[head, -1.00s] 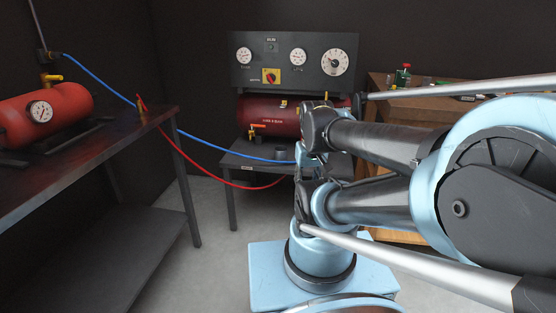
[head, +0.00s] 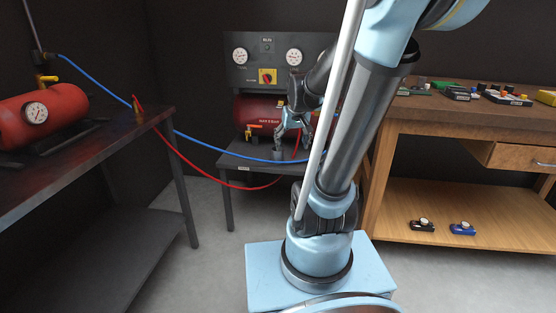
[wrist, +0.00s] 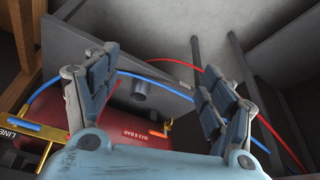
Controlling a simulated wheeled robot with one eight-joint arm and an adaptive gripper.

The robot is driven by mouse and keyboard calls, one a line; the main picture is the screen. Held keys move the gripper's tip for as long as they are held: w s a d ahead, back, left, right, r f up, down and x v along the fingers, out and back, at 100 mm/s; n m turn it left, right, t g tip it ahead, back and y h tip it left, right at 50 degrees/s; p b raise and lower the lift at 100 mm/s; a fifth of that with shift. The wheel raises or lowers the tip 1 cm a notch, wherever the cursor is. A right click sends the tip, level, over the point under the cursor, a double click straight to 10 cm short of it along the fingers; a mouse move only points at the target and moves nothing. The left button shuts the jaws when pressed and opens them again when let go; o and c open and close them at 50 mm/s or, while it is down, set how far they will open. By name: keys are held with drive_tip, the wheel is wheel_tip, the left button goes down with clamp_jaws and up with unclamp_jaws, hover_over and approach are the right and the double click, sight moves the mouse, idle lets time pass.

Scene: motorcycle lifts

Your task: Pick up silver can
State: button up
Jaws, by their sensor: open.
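A small grey can (head: 278,156), apparently the silver can, stands on the small dark table (head: 235,164) in front of the red air tank. In the wrist view the can (wrist: 139,91) shows between my two fingers, nearer the left one, with its round end facing the camera. My gripper (head: 291,135) is open and empty, just above the can in the head view. In the wrist view my gripper (wrist: 160,65) has its fingers spread wide. No contact with the can shows.
A red tank (head: 258,110) lies behind the can, under a gauge panel (head: 267,62). A blue hose (head: 210,145) and a red hose (head: 195,170) run near the can. A wooden workbench (head: 440,113) stands at right, a dark table (head: 90,150) at left.

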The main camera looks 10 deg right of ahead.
drive_tip(key=w+f+t, duration=0.1)
drive_tip(key=w+f, duration=0.1)
drive_tip(key=w, duration=1.4)
drive_tip(key=t, duration=0.2)
hover_over(278, 155)
drive_tip(key=s+d, duration=0.1)
drive_tip(key=s, duration=0.5)
wheel_tip(278, 155, down, 6)
drive_tip(key=shift+s+a+f+x, duration=0.1)
drive_tip(key=shift+x, duration=2.75)
drive_tip(key=shift+s+a+f+x, duration=0.1)
drive_tip(key=shift+x, duration=2.7)
drive_tip(key=shift+s+f+x, duration=0.1)
drive_tip(key=shift+s+x, duration=0.05)
drive_tip(key=shift+x, duration=2.7)
drive_tip(key=shift+r, duration=0.1)
drive_tip(key=c, duration=1.2)
